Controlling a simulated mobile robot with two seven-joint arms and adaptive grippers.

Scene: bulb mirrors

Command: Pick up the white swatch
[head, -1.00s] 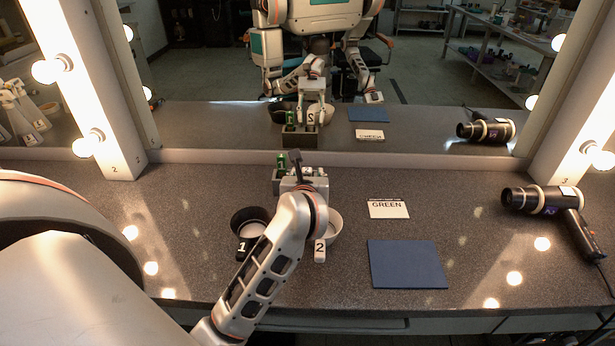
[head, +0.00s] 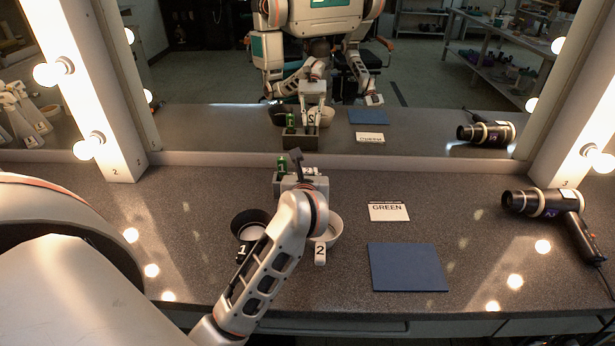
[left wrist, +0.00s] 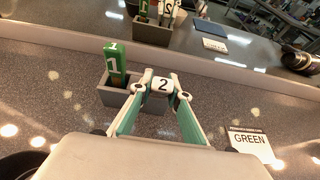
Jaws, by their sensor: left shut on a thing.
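The white swatch, marked 2, (left wrist: 162,84) stands between the fingertips of my left gripper (left wrist: 160,92) at the right part of a grey box. My left gripper is shut on it. In the head view the gripper (head: 304,182) hides most of the box, and only a little of the white swatch (head: 309,170) shows above it. A green swatch marked 1 (left wrist: 115,66) stands in the left part of the grey box (left wrist: 117,97). I cannot tell whether the white swatch's lower edge is clear of the box. My right gripper is not directly in view.
A dark bowl tagged 1 (head: 245,218) and a white bowl tagged 2 (head: 334,230) stand beside my forearm. A GREEN card (head: 388,212), a blue mat (head: 407,267) and a hair dryer (head: 545,203) lie to the right. The mirror (head: 420,85) bounds the back.

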